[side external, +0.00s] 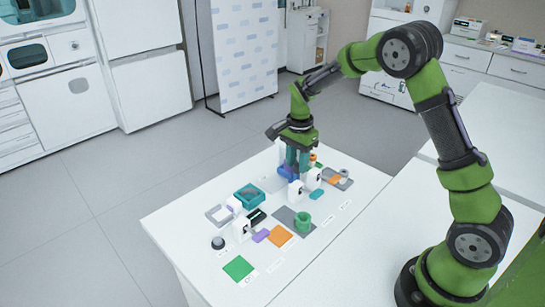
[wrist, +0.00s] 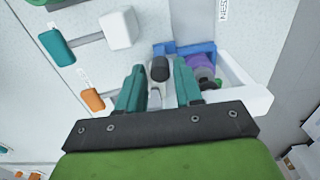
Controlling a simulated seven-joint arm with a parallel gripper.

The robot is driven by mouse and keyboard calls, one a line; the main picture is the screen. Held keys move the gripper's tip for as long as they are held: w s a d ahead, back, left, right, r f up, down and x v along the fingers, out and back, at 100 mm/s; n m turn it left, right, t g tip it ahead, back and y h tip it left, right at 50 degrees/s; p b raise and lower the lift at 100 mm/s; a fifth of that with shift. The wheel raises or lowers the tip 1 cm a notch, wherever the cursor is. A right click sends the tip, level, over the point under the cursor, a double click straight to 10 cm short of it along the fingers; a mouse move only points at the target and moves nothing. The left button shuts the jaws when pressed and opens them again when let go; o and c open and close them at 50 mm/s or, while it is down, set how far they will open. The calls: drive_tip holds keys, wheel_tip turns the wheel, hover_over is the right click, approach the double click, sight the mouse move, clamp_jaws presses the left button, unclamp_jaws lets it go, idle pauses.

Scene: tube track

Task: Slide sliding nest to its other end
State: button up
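The sliding nest appears to be the blue piece (wrist: 196,48) at the white track (wrist: 248,88) in the wrist view; a purple round part (wrist: 200,64) sits against it. In the side external view the blue piece (side external: 287,174) shows low beside my gripper's fingers, partly hidden by them. My gripper (wrist: 158,72) points down close over the table with its two teal fingers apart. A dark-capped upright post (wrist: 159,68) shows between the fingers, with gaps on both sides. My gripper (side external: 298,162) is at the far part of the table in the side view. Contact with the nest cannot be told.
A white block (wrist: 118,30), a teal handle (wrist: 57,47) and an orange handle (wrist: 93,100) lie to the left in the wrist view.

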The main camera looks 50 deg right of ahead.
drive_tip(key=c, duration=0.6)
drive_tip(key=shift+a, duration=3.6)
drive_tip(key=shift+c, duration=0.2)
drive_tip(key=o, duration=0.6)
drive_tip(key=shift+o, duration=0.2)
drive_tip(key=shift+r, duration=0.1)
wheel_tip(320, 180, up, 5)
drive_tip(key=shift+f, duration=0.1)
